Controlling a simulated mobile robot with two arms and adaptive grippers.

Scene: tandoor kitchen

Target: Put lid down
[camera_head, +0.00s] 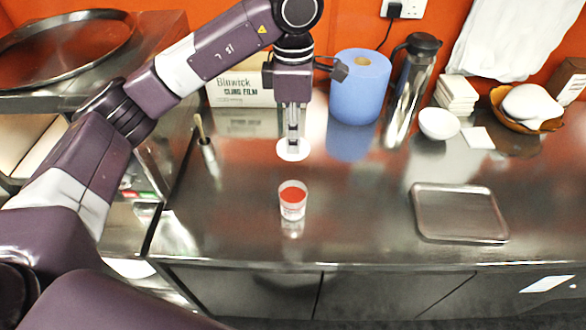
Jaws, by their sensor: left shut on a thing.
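A round white lid (293,151) is in the head view, just below the fingertips of my left gripper (293,132). My left gripper points down and is shut on the lid. The lid looks held above the steel counter, but its exact height is hard to tell. A clear tub (292,205) with red contents stands open and upright on the counter, nearer the front edge than the lid. My right gripper is not in view.
A cling film box (238,88), blue paper roll (360,85) and steel flask (411,85) stand at the back. A white bowl (439,124) is to the right. A metal tray (458,213) lies at front right. The steel counter (350,225) is clear between tub and tray.

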